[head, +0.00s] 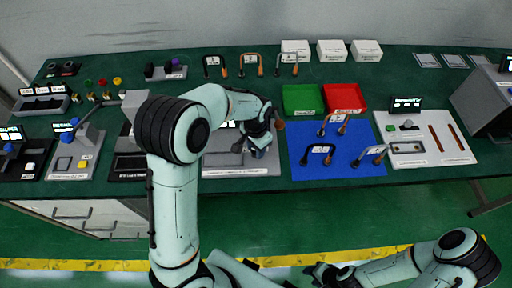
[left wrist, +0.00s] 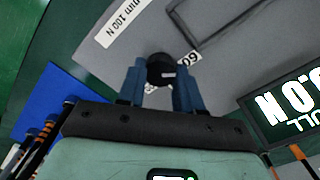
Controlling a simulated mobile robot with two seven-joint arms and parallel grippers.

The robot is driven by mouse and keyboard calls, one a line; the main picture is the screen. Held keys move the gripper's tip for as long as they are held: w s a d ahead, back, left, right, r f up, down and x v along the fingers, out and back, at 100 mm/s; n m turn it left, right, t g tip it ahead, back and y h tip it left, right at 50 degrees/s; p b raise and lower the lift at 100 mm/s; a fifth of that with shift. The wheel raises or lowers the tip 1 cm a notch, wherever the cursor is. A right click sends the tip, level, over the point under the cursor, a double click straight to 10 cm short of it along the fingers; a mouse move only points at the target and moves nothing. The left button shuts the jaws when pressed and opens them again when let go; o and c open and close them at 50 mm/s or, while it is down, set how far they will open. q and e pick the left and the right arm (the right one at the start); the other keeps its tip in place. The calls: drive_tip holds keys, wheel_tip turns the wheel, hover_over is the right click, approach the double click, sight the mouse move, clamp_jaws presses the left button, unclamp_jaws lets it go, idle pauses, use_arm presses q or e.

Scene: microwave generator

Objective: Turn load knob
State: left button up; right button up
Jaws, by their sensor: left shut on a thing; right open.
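The load knob (left wrist: 160,72) is a round black knob on a grey panel, seen in the left wrist view between two blue fingers. My left gripper (left wrist: 160,88) is shut on it, one finger on each side. In the head view my left gripper (head: 258,150) is over the right part of the grey panel (head: 225,171), and hides the knob. A printed dial with numbers shows partly around the knob. A lit display (left wrist: 290,105) stands beside it. My right gripper (head: 322,272) is low in the head view, away from the bench, open with nothing visible in it.
Green (head: 302,97) and red (head: 343,96) trays stand behind the mat. Other instrument panels stand left (head: 75,160) and right (head: 455,150). My left arm covers the panel's left side.

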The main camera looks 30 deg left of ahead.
use_arm(q)
drive_tip(key=shift+m, duration=1.2)
drive_tip(key=m, duration=0.2)
drive_tip(key=shift+m, duration=0.4)
drive_tip(key=m, duration=0.5)
drive_tip(key=shift+m, duration=0.3)
drive_tip(key=o, duration=1)
drive_tip(key=shift+o, duration=0.2)
wheel_tip(320, 180, up, 13)
drive_tip(key=p, duration=0.1)
drive_tip(key=shift+r, duration=0.2)
use_arm(e)
drive_tip(key=shift+w+r, duration=0.7)
drive_tip(key=shift+r, duration=0.05)
